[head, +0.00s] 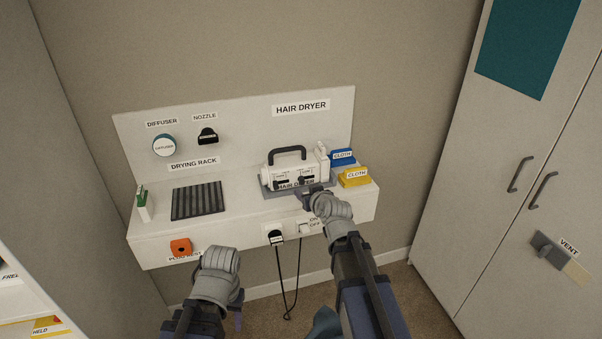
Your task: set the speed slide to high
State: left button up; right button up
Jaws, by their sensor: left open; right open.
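The white hair dryer (284,172) with a dark handle lies on a grey mat on the white shelf, in the head view. Its front face carries two small dark slides with labels too small to read, so I cannot tell which is the speed slide or its setting. My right gripper (305,194) is open at the dryer's lower front edge, close to the right-hand slide; I cannot tell whether it touches. It hides part of the dryer's lower front. My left gripper (238,310) is open, low in front of the shelf and away from the dryer, its fingers mostly hidden by the wrist.
A ribbed drying rack (198,200) is to the left. A plug (276,237) with a hanging cord and a switch (304,228) are on the shelf front. A cabinet (490,150) stands at right.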

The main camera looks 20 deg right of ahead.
aim_at(303, 180)
jog(key=shift+t, duration=0.4)
jog(key=shift+w+d+f+b, duration=0.25)
jog(key=shift+w+b, duration=0.25)
jog(key=shift+w, duration=0.9)
jog(key=shift+w+d+f+b, duration=0.2)
jog(key=shift+w+f+b, duration=0.25)
jog(key=shift+w, duration=0.95)
jog(key=shift+w+d+f+b, duration=0.25)
jog(key=shift+w+b, duration=0.3)
jog(key=shift+w, duration=0.85)
jog(key=shift+s, duration=0.1)
jog(key=shift+c, duration=0.2)
grip_shut()
